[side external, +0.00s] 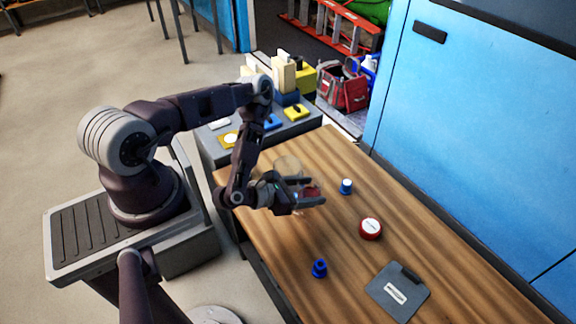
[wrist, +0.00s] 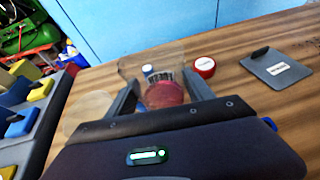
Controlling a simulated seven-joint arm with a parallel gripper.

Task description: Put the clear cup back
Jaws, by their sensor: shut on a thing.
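My gripper (side external: 318,192) is low over the left part of the wooden table, its fingers closed on the clear cup. In the wrist view the cup (wrist: 135,64) is a faint see-through shape between and beyond the fingertips (wrist: 160,90). A dark red round piece (wrist: 165,95) shows between the fingers. I cannot tell whether it is inside the cup or behind its wall. The cup's outline is hard to see in the side view. I cannot tell whether its base touches the table.
A pale clear disc (side external: 289,166) lies left of my gripper. Blue cups (side external: 346,187) (side external: 319,268), a red round tub with a white top (side external: 370,228) and a grey board (side external: 397,292) stand on the table (side external: 470,285). A grey side bench (side external: 222,152) holds yellow and blue blocks.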

